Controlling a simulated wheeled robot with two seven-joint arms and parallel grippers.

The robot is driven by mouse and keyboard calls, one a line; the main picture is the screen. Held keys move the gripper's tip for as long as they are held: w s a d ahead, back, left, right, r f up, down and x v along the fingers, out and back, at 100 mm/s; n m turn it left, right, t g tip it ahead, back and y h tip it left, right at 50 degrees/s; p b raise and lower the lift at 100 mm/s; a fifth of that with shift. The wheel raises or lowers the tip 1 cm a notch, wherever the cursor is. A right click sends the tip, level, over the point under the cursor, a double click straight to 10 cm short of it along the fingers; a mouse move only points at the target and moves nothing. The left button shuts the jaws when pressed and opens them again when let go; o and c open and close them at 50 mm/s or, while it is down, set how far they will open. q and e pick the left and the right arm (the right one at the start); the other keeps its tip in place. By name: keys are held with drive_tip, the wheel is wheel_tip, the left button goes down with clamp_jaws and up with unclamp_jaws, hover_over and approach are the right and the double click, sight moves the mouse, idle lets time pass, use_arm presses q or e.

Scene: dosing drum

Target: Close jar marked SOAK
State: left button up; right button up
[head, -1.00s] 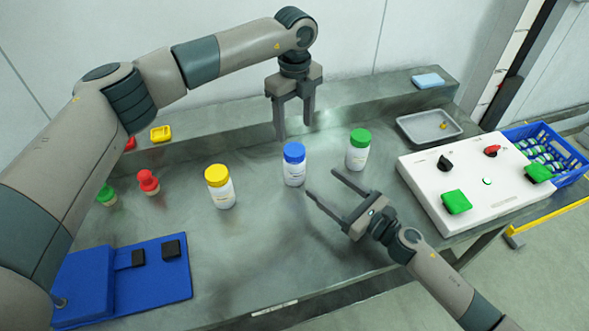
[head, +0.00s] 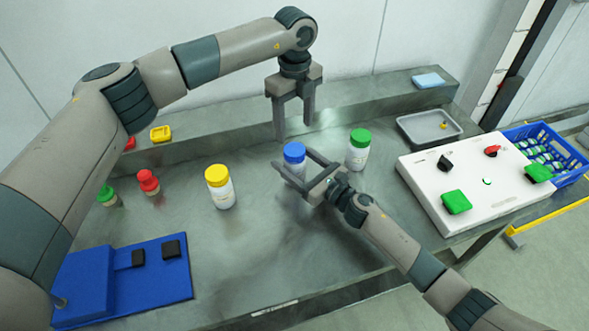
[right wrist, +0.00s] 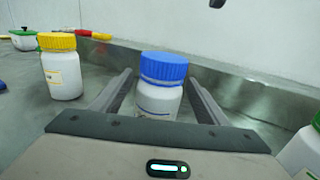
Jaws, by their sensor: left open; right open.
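Three white jars stand upright on the bench, with a blue lid (head: 294,152), a yellow lid (head: 217,174) and a green lid (head: 360,137). Their labels are too small to read, so I cannot tell which is marked SOAK. My right gripper (head: 292,160) is open, its fingers on either side of the blue-lidded jar. In the right wrist view this jar (right wrist: 160,88) stands between the fingers, with gaps visible; its lower part is hidden by the gripper. My left gripper (head: 293,131) is open, pointing down just above and behind the blue lid, empty.
A white panel (head: 440,200) with green buttons and knobs stands at right, near a grey tray (head: 405,128) and a blue crate (head: 578,170). Red (head: 148,182) and green (head: 107,196) stamp-like objects and a blue fixture (head: 85,280) are at left. The front middle is clear.

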sight(295, 149)
clamp_jaws()
use_arm(q)
drive_tip(key=shift+n, duration=2.2)
drive_tip(key=shift+f, duration=0.1)
drive_tip(key=shift+f, duration=3.9)
